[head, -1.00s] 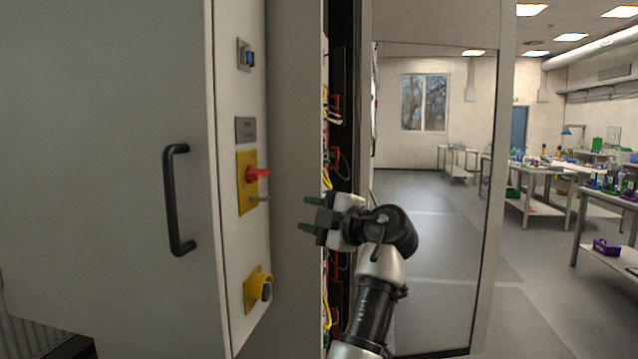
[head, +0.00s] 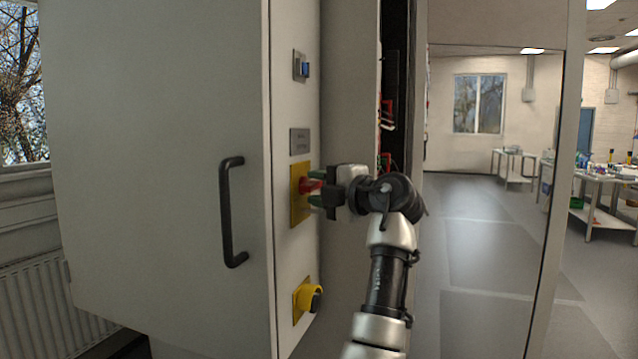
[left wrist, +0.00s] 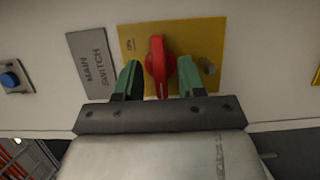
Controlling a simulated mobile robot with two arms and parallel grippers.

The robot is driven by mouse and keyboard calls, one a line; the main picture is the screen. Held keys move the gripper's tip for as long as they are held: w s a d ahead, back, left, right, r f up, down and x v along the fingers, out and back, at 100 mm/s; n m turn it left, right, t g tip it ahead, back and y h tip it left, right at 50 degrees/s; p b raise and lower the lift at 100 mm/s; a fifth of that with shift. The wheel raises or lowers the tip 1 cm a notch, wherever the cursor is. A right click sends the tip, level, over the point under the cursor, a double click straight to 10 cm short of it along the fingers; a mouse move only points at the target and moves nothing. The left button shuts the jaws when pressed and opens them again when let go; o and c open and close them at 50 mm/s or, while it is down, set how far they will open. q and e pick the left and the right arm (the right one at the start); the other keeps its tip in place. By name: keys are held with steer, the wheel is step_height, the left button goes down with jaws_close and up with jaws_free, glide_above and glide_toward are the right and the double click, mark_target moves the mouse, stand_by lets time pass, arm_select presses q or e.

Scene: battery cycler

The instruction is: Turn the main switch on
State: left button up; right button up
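The main switch is a red rotary handle (left wrist: 158,62) on a yellow plate (left wrist: 190,40), beside a grey "MAIN SWITCH" label (left wrist: 92,62) in the left wrist view. In the head view the red handle (head: 312,185) is partly hidden by my left gripper (head: 320,191). My left gripper also shows in the left wrist view (left wrist: 161,80). Its two green-padded fingers stand apart, one on each side of the red handle. A gap shows on both sides, so the gripper is open around the handle. My right gripper is not in view.
Above is a small blue button (head: 304,67). The grey cabinet door has a black handle (head: 229,212). An open glass door (head: 490,200) stands to the right, with lab tables (head: 605,190) behind.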

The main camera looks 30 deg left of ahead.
arm_select(q)
steer(key=shift+a, duration=0.1)
jaws_close()
